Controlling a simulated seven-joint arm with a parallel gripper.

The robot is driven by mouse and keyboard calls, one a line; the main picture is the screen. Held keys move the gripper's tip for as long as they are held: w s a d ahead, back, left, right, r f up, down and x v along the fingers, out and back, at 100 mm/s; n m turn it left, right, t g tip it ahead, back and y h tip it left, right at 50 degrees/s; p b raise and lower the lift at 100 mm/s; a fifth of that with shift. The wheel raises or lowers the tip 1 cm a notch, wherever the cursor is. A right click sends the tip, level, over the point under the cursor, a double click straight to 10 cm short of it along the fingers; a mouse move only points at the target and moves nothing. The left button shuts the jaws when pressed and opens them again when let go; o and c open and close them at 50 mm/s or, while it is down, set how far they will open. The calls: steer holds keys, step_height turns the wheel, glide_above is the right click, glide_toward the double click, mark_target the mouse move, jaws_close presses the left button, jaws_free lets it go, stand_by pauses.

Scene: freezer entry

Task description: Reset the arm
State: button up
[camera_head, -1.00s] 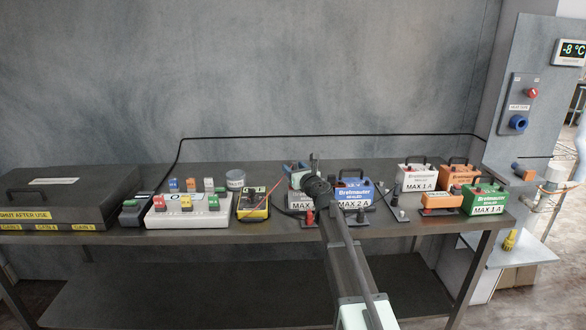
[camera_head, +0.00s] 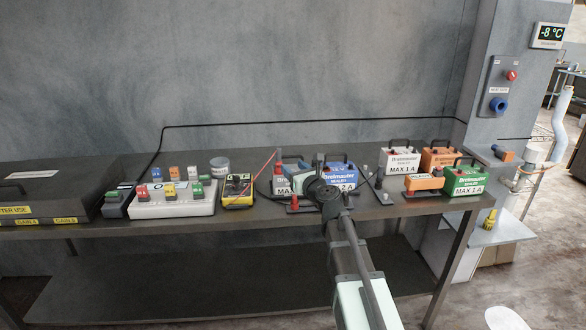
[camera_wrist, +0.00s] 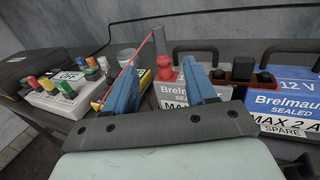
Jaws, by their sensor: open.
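My gripper (camera_wrist: 165,62) shows in the wrist view as two blue fingers spread apart, with nothing held between them. Behind the gap are a red post (camera_wrist: 164,72) with a grey upper part and a white-fronted battery (camera_wrist: 172,94). I cannot tell the exact distance to them. In the head view my arm reaches in from the bottom, and its wrist (camera_head: 328,197) covers part of the white-fronted battery (camera_head: 283,184) and the blue battery (camera_head: 343,179). The fingers are hard to make out there.
A yellow meter (camera_head: 238,190) with a red lead and a switch box (camera_head: 175,207) stand left on the bench. Orange (camera_head: 440,160), green (camera_head: 466,182) and white (camera_head: 399,163) batteries stand right. A dark case (camera_head: 50,190) is far left. A black cable runs along the wall.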

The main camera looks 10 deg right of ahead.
steer(key=s+a+f+n+g+y, duration=0.1)
steer(key=s+a+f+n+g, duration=0.2)
steer(key=n, duration=0.8)
steer(key=s+a+f+n+g+y, duration=0.1)
steer(key=s+f+n+g, duration=0.3)
steer(key=n, duration=0.6)
steer(key=s+d+f+n+g+h, duration=0.25)
steer(key=s+f, duration=0.35)
steer(key=f, duration=0.5)
steer(key=s+d+f+n+g+h, duration=0.2)
steer(key=s+f+n+g, duration=0.3)
steer(key=f, duration=0.6)
steer(key=s+d+f+n+g+h, duration=0.1)
steer(key=s+d+f+n+h, duration=0.15)
steer(key=s+f, duration=0.6)
steer(key=s+d+f+g, duration=0.1)
steer(key=s+f+g, duration=0.3)
steer(key=s+f, duration=0.9)
steer(key=s+d+f+g+h, duration=0.1)
steer(key=s+f+g, duration=0.3)
steer(key=s+f, duration=0.9)
steer(key=s+d, duration=0.1)
steer(key=s, duration=0.7)
steer(key=shift+n, duration=0.4)
